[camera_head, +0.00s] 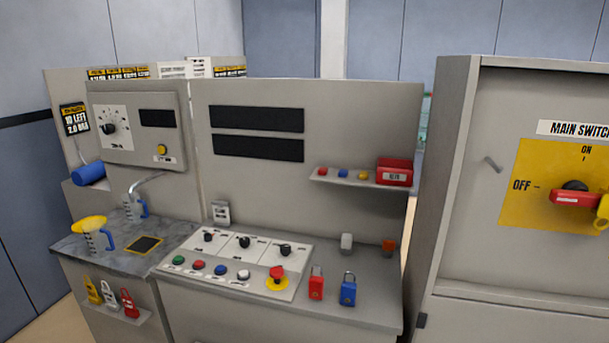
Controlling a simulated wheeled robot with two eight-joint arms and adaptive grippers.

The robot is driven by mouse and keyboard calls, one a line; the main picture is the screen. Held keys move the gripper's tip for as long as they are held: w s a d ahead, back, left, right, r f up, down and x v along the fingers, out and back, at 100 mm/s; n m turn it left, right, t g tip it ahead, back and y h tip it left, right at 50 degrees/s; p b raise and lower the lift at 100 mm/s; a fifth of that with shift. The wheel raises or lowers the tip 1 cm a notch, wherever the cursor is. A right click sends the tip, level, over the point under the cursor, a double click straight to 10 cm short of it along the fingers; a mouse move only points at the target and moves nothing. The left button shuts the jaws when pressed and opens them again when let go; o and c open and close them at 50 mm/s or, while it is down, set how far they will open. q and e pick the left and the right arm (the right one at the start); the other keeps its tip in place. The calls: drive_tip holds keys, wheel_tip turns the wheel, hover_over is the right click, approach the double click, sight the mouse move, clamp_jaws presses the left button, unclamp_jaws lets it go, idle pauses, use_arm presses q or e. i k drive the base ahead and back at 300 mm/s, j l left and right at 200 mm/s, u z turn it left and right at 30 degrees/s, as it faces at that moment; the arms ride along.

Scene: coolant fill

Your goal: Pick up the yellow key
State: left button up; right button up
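A small yellow item (363,175), which looks like the yellow key, sits on the narrow wall shelf (335,182) of the grey console. It is too small to make out its shape. A small blue item (343,173) and a small red item (322,171) sit to its left on the same shelf. A red box (394,172) stands just to its right. Neither of my grippers is in view.
Red (316,284) and blue (348,290) padlocks stand on the console desk below, right of the button panel (238,262). A grey cabinet with a main switch (575,195) stands at right. A yellow funnel (89,223) and jugs are at left.

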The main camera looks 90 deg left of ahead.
sight(363, 174)
drive_tip(key=u, duration=2.55)
